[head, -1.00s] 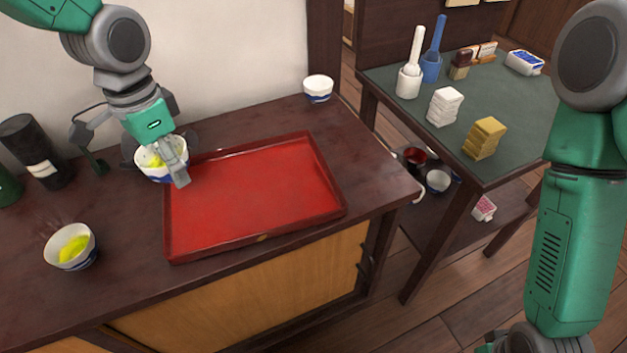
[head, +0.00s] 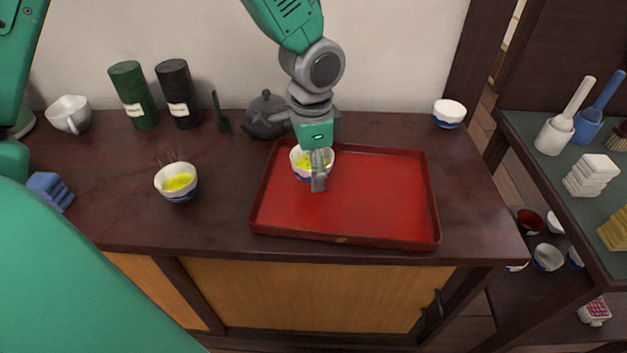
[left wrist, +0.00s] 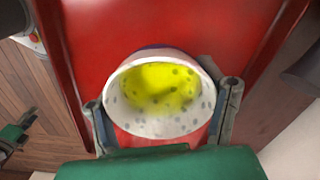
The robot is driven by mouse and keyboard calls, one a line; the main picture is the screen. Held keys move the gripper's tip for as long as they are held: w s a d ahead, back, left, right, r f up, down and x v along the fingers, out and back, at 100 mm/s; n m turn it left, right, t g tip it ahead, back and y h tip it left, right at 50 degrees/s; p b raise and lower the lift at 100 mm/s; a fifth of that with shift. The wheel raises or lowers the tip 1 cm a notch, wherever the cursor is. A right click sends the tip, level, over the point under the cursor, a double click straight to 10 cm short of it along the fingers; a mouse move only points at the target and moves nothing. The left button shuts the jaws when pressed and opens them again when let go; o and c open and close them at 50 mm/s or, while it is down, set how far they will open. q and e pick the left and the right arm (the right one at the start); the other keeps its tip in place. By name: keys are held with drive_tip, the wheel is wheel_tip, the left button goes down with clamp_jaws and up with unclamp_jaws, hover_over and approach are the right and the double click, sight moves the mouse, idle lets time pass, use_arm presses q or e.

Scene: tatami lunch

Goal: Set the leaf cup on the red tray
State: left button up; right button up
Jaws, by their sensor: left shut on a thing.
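The held cup (head: 299,167) is white with a blue base. It has yellow-green contents with dark specks, which show in the left wrist view (left wrist: 160,88). My left gripper (head: 317,176) is shut on this cup, with a finger on each side. The cup is upright over the back left part of the red tray (head: 370,205). I cannot tell whether its base touches the tray. The tray is otherwise empty. My right gripper is not in view.
A steaming cup (head: 177,183) of yellow-green liquid stands left of the tray. A dark teapot (head: 266,115), a black canister (head: 178,95) and a green canister (head: 133,95) stand at the back. A white bowl (head: 449,114) is at the back right.

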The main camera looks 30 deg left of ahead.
use_arm(q)
wheel_tip(320, 180, down, 3)
drive_tip(key=shift+a+r+b, duration=0.15)
drive_tip(key=shift+b, duration=0.25)
drive_tip(key=shift+a, duration=0.1)
drive_tip(key=o, duration=1.4)
wheel_tip(320, 180, up, 12)
drive_tip(key=p, duration=0.4)
